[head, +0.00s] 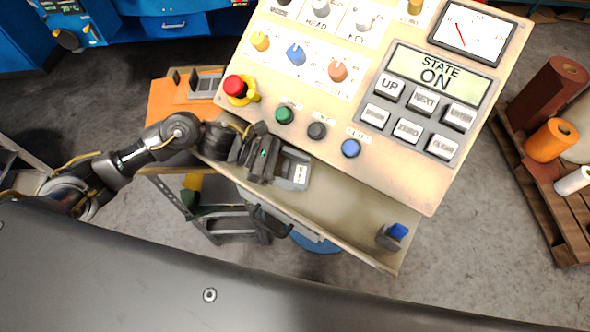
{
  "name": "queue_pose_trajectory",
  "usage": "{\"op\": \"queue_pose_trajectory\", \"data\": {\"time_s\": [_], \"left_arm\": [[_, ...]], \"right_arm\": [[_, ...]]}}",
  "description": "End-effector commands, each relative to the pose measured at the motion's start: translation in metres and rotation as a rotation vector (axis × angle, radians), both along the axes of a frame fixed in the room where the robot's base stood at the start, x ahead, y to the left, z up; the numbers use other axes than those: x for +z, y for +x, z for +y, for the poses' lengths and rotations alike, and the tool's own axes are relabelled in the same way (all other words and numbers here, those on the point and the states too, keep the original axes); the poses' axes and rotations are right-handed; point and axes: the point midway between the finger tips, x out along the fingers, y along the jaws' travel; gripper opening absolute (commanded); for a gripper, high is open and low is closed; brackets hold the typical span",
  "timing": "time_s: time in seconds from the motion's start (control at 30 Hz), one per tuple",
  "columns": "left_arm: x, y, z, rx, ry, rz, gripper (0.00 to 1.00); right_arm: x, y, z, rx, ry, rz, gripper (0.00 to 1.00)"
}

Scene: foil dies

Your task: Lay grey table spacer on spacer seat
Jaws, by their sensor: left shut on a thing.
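My left gripper (264,166) reaches in from the left over the narrow ledge at the front of the control panel. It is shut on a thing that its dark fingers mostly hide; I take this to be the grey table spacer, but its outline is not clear. Just right of the fingers, a grey shallow frame with a white label (300,174) lies on the ledge. It may be the spacer seat; I cannot tell whether the held thing touches it. My right gripper is not in view.
The tilted control panel (400,190) with knobs and buttons rises behind the ledge (340,212). A small grey block with a blue top (396,232) stands at the ledge's right end. An orange bench (170,102) carries a grey holder (206,84). Rolls stand on a pallet (545,200) at right.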

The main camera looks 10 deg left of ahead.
Motion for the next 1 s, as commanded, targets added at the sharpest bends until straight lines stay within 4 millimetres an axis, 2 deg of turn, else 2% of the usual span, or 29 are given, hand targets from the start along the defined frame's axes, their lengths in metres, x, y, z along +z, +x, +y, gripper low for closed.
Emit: {"op": "queue_pose_trajectory", "data": {"time_s": [0.2, 0.6, 0.67, 0.97, 1.0], "left_arm": [[0.004, -0.007, 0.003, -0.002, 0.0, -0.004, 0.35], [0.07, -0.008, 0.003, -0.002, 0.0, -0.009, 0.35], [0.065, -0.023, 0.009, -0.002, 0.003, -0.001, 0.35], [0.064, -0.089, 0.032, -0.003, 0.003, -0.002, 0.35], [0.074, -0.096, 0.034, 0.001, 0.004, 0.007, 0.35]], "right_arm": [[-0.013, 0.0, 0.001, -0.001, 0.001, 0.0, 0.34], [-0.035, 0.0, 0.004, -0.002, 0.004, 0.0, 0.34], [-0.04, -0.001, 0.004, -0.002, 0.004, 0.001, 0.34], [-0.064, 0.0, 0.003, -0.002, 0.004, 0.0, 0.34], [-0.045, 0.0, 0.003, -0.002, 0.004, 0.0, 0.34]]}}
